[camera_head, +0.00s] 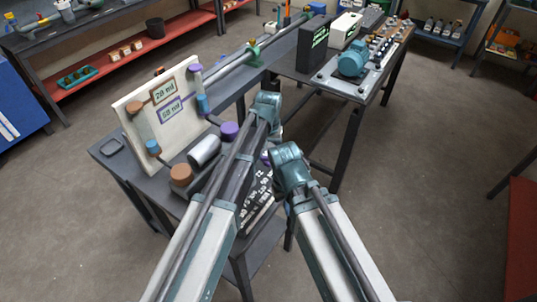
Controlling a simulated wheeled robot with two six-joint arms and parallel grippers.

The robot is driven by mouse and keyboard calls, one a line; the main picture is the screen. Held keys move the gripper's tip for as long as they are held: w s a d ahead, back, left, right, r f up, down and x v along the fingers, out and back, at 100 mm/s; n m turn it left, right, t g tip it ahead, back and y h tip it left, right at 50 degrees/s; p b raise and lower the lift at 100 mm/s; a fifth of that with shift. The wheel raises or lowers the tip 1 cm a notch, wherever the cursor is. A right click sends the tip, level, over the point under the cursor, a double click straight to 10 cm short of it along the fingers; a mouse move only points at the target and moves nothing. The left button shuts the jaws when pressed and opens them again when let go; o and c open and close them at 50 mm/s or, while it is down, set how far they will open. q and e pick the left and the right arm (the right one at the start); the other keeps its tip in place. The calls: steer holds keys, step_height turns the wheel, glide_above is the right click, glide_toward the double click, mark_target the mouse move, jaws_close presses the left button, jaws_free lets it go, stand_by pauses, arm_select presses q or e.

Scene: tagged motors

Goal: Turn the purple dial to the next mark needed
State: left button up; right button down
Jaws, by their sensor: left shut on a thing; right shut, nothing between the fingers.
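A purple, mostly hidden part of the dial (265,157) shows between my two arms. My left gripper (271,138) points down over it and is shut on it; its fingertips are largely hidden by my arm. A dark panel (258,203) with white markings lies below, partly covered by my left arm, its marks too small to read. My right gripper (287,163) is shut and empty, just right of the left one. A cream board (166,130) behind carries a brown-framed sign (164,91) reading 20 ml and a purple-framed sign (171,109) reading 50 ml.
A purple-topped cylinder (229,131), a grey cylinder (205,150) and a brown-topped one (181,175) stand before the board. A blue-green motor (353,60) sits on the bench behind right, beside a black box (312,43). The floor at right is clear.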

mark_target(268, 157)
arm_select(q)
steer(key=shift+n, duration=1.6)
steer(key=o, duration=1.4)
steer(key=shift+c, duration=0.2)
step_height(268, 157, up, 14)
steer(key=p, duration=1.3)
steer(key=shift+p, duration=0.4)
steer(key=shift+f, duration=0.15)
